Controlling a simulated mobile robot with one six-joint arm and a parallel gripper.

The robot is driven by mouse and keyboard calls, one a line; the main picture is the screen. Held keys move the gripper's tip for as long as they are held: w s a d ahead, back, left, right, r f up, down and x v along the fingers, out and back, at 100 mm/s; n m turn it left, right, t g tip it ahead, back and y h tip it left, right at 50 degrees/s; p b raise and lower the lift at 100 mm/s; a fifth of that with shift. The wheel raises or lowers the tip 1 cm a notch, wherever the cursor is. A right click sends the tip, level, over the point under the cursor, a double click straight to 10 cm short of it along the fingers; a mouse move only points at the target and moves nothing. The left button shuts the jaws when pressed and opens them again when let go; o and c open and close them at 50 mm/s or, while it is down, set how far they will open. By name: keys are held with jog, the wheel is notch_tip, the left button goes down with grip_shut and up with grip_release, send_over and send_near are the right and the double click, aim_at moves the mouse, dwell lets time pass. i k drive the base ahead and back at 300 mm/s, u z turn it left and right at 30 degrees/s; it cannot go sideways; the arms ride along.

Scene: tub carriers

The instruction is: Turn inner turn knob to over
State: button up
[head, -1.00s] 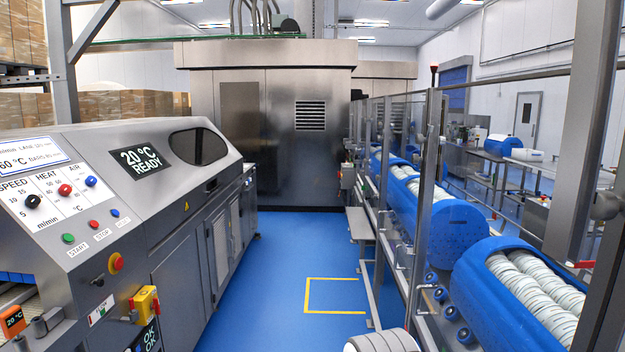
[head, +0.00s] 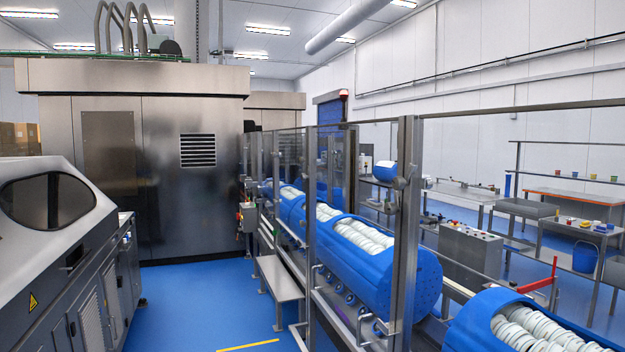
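I cannot make out which control is the inner turn knob. A grey control console (head: 470,250) with several small coloured controls on its sloped top stands behind the glass fence, right of the middle. A small grey box (head: 247,216) with a red and yellow control is mounted at the near side of the fence, farther off. The controls on both are too small to read their positions or labels. My gripper is not in view.
A glass fence with steel posts (head: 405,220) runs along the line of blue tubs (head: 385,285) holding white rolls. A grey step (head: 278,268) juts from it. The blue aisle floor (head: 190,300) is free, with a sloped machine (head: 80,265) on the left and a steel cabinet (head: 160,235) ahead.

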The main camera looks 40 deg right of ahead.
aim_at(398, 182)
jog(key=z, duration=0.6)
jog(key=i, duration=1.2)
jog(key=z, duration=0.85)
jog(key=k, duration=0.85)
jog(key=z, duration=0.1)
jog(key=i, duration=0.9)
jog(key=u, duration=0.05)
